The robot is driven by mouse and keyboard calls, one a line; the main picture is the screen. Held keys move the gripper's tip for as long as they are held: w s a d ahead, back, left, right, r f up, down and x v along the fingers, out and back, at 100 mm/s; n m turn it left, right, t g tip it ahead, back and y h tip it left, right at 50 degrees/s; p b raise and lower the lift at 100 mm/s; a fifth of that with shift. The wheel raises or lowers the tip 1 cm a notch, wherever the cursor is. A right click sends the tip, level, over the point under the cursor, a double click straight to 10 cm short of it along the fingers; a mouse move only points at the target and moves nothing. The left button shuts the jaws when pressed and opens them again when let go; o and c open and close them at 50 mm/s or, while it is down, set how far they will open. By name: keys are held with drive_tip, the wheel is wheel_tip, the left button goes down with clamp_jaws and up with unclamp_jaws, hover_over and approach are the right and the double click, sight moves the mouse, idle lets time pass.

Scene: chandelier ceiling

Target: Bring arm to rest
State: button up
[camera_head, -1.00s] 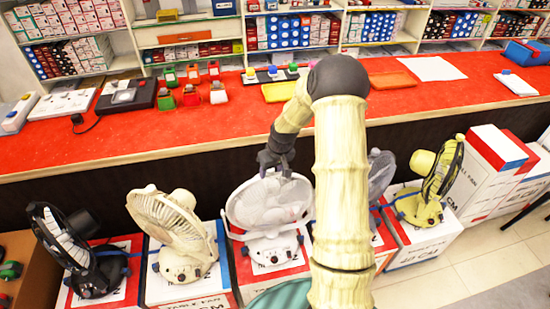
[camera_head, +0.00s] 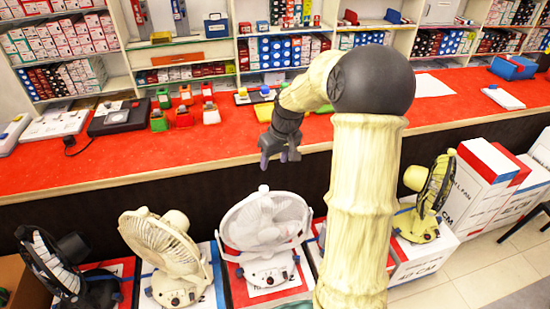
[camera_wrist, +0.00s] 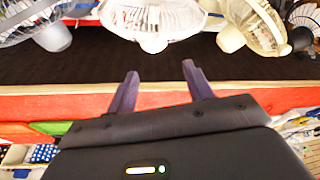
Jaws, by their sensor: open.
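My gripper (camera_head: 277,162) hangs from my raised arm in front of the red counter's front edge, above the white fan (camera_head: 266,232). In the wrist view, its two dark fingers (camera_wrist: 160,82) are spread apart with nothing between them. The white fan stands on its box below the gripper, clear of the fingers. The wrist view also shows the white fan (camera_wrist: 152,18) at the top, beyond the fingertips. My arm covers part of the row of fans.
A red counter (camera_head: 230,150) runs across the view, with tape dispensers (camera_head: 184,116) and trays on it. A cream fan (camera_head: 165,250), a black fan (camera_head: 65,265) and a yellow-green fan (camera_head: 428,195) stand on boxes in front. Stocked shelves line the back.

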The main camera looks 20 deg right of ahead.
drive_tip(key=shift+r, duration=0.1)
idle(0.4)
drive_tip(key=s+a+r+p, duration=0.1)
drive_tip(key=s+a, duration=0.2)
drive_tip(key=s, duration=0.3)
drive_tip(key=s+a+r+m+p, duration=0.1)
drive_tip(key=s+a+p, duration=0.1)
drive_tip(key=s+a, duration=0.2)
drive_tip(key=s+a+r+h+p, duration=0.1)
drive_tip(key=s+a, duration=0.3)
drive_tip(key=s, duration=0.5)
drive_tip(key=shift+s+m+p, duration=0.3)
drive_tip(key=shift+m+p, duration=0.1)
drive_tip(key=shift+p, duration=0.2)
idle(0.7)
